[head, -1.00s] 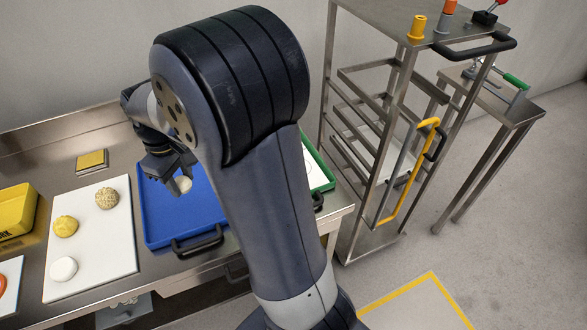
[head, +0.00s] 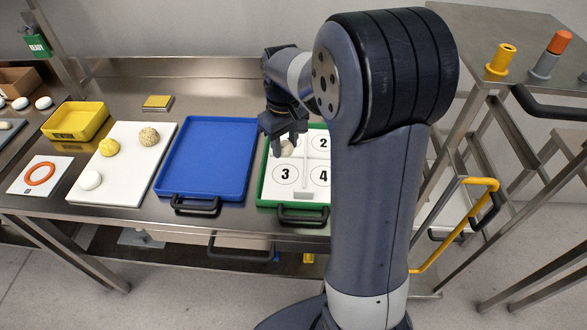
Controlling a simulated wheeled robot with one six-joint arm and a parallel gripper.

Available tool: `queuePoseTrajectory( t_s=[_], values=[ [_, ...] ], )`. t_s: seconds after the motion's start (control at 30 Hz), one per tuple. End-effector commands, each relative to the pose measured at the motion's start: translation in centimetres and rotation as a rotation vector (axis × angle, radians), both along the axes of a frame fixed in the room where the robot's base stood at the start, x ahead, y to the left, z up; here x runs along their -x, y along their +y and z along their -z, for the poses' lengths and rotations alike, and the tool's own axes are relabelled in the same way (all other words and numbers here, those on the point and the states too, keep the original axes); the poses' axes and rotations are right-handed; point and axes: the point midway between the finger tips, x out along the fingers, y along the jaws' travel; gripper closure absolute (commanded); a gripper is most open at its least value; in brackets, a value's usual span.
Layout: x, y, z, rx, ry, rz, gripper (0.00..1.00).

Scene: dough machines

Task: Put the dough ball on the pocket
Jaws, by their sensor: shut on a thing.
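A pale, off-white dough ball (head: 288,149) is between the fingertips of my gripper (head: 285,143), which is shut on it. The gripper points down over the back left part of a green-rimmed tray (head: 263,190). The tray has a white floor split into pockets, with numbered circles. Pocket 2 (head: 322,143), pocket 3 (head: 285,174) and pocket 4 (head: 322,178) show. The back left pocket's number is hidden behind the gripper and ball. I cannot tell whether the ball touches the tray floor.
An empty blue tray (head: 208,155) lies left of the green tray. A white board (head: 120,170) holds a yellow ball (head: 109,148), a speckled ball (head: 149,137) and a white ball (head: 90,180). A yellow bin (head: 76,121) stands further left. A steel rack (head: 500,130) stands at right.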

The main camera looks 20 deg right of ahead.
Motion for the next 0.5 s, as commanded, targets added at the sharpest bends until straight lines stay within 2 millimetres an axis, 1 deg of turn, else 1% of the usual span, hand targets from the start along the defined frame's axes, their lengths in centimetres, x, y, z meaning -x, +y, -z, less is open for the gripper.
queuePoseTrajectory(
  t_s=[0.03, 0.1, 0.27, 0.5],
  values=[
    [0.1, 0.0, 1.2, 0.000, 0.007, 0.000, 0.86],
    [0.1, 0.0, 2.4, 0.000, 0.005, 0.000, 0.86],
    [0.0, 0.0, 4.0, 0.000, 0.002, 0.000, 0.86],
    [0.1, 0.0, 7.2, 0.000, 0.004, 0.000, 0.86]
  ],
)
